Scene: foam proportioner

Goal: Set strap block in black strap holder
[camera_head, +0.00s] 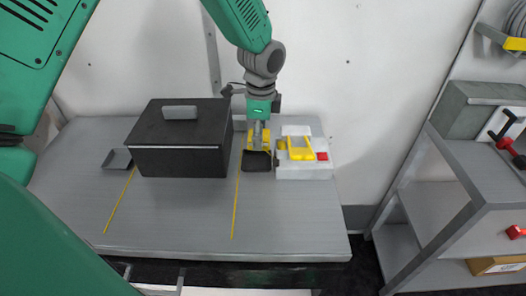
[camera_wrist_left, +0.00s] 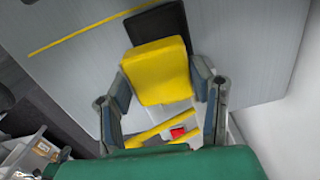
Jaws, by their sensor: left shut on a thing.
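The yellow strap block (camera_wrist_left: 158,72) is between the two fingers of my left gripper (camera_wrist_left: 160,82), which is shut on it. In the head view the left gripper (camera_head: 258,138) points down over the table, and yellow of the block (camera_head: 250,140) shows beside the fingers. The black strap holder (camera_head: 257,162) is on the table just in front of the block. In the wrist view the dark holder (camera_wrist_left: 160,24) shows past the block's far edge and is partly hidden by it. I cannot tell whether block and holder touch. My right gripper is not in view.
A black box (camera_head: 180,160) with a grey handle stands left of the gripper, a small dark tray (camera_head: 117,159) beyond it. A white unit (camera_head: 304,172) with a yellow frame and red part is close on the right. The table's front (camera_head: 180,220) is clear. Shelving (camera_head: 430,195) stands right.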

